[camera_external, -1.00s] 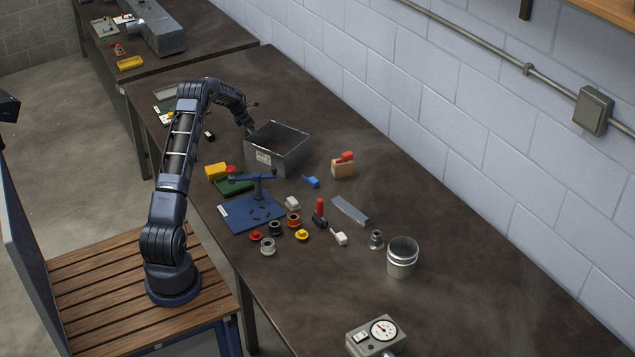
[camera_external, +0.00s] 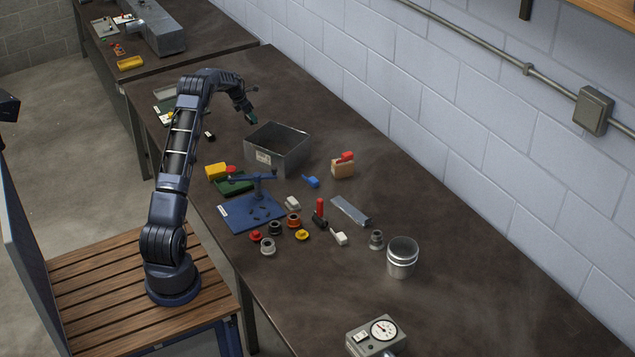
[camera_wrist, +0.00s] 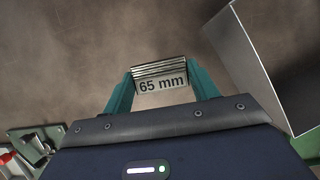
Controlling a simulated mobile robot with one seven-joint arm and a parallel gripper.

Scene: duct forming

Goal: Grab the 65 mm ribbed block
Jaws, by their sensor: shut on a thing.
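The 65 mm ribbed block (camera_wrist: 161,78) shows in the wrist view, a metallic piece with ridges along its top and "65 mm" printed on its face. My gripper (camera_wrist: 160,88) has a teal finger on each side of the block and is shut on it. In the external view my gripper (camera_external: 252,118) is above the bench, just behind and left of the open metal box. The block is too small there to make out clearly.
The open grey metal box (camera_external: 277,150) stands close to my gripper; its wall (camera_wrist: 262,60) shows at right in the wrist view. A blue fixture (camera_external: 250,212), several small coloured parts and a silver cup (camera_external: 402,258) occupy the bench nearer the camera.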

